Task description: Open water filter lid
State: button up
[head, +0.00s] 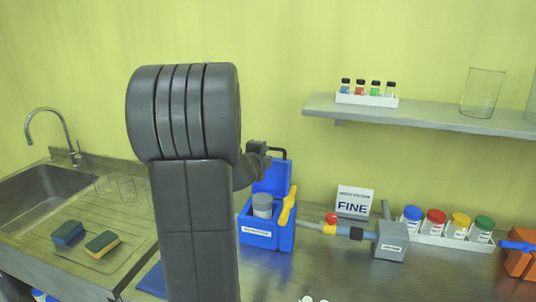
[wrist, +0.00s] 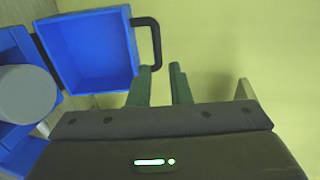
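The blue water filter (head: 284,238) stands on the counter, with a grey cylinder (head: 263,206) in it and a yellow handle at its right side. Its blue lid (head: 275,180) stands raised at the back, with a black loop handle (head: 286,152) at the top. In the wrist view the hollow lid (wrist: 90,50) and its loop handle (wrist: 157,42) are left of the fingers. My gripper (wrist: 164,68) is open, with a gap between the fingers. The left fingertip meets or overlaps the handle's lower end; I cannot tell if they touch. My arm partly hides the gripper (head: 258,152) in the head view.
A sign reading FINE (head: 354,201), a grey box with pipe (head: 391,241) and a rack of coloured-lid jars (head: 448,241) stand to the right. A wall shelf (head: 430,118) holds vials and glassware. The sink (head: 40,190) and two sponges are at left.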

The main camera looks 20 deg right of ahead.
jog(key=shift+v, duration=3)
